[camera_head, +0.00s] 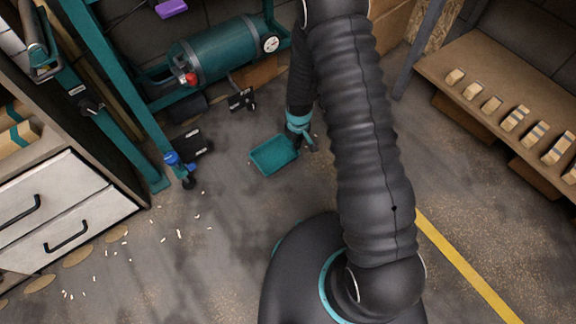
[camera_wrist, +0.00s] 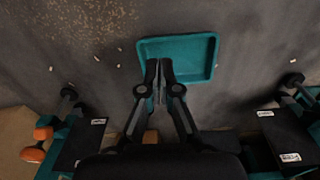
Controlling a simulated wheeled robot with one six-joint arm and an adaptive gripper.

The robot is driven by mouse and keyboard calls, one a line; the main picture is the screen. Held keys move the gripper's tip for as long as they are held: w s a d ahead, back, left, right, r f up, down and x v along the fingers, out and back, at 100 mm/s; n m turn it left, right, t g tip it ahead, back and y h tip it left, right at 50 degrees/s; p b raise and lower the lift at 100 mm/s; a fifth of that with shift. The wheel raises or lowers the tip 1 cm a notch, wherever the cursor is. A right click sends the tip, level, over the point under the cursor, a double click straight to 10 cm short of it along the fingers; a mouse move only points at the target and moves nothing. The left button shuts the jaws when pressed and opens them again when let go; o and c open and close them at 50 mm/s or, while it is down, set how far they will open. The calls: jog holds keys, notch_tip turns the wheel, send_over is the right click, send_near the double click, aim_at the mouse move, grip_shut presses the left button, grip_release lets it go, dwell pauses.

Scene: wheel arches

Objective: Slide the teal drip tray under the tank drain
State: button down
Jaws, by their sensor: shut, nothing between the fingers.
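The teal drip tray (camera_head: 273,154) lies on the grey floor, right of and nearer than the tank's frame. It also shows in the wrist view (camera_wrist: 205,42), just beyond my fingers. The teal tank (camera_head: 218,55) lies on its side in the frame, with a red knob (camera_head: 191,79) at its lower left. I cannot make out the drain opening. My gripper (camera_head: 310,146) is low beside the tray's right end. In the wrist view my gripper (camera_wrist: 158,66) is shut with nothing in it, its tips overlapping the tray's near left corner. I cannot tell whether they touch it.
Teal posts with dark feet and a blue clamp (camera_head: 178,160) stand left of the tray. Small pale bits (camera_head: 180,233) are scattered on the floor at left. White drawers (camera_head: 60,205) are far left. A wooden shelf (camera_head: 440,68) with blocks is at right. Floor around the tray is mostly clear.

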send_near(288, 170)
notch_tip(288, 170, up, 3)
jog(key=s+d, duration=0.2)
jog(key=s, duration=0.1)
jog(key=shift+n+g, duration=0.3)
notch_tip(288, 170, down, 10)
jog(key=shift+w+r+b, duration=0.1)
jog(key=shift+w+b, duration=0.05)
jog(key=shift+b, duration=0.15)
jog(key=w, duration=0.1)
jog(key=w+a, duration=0.1)
jog(key=shift+w+a, duration=0.3)
jog(key=shift+a, duration=0.05)
jog(key=shift+w+a, duration=0.25)
jog(key=shift+w, duration=0.15)
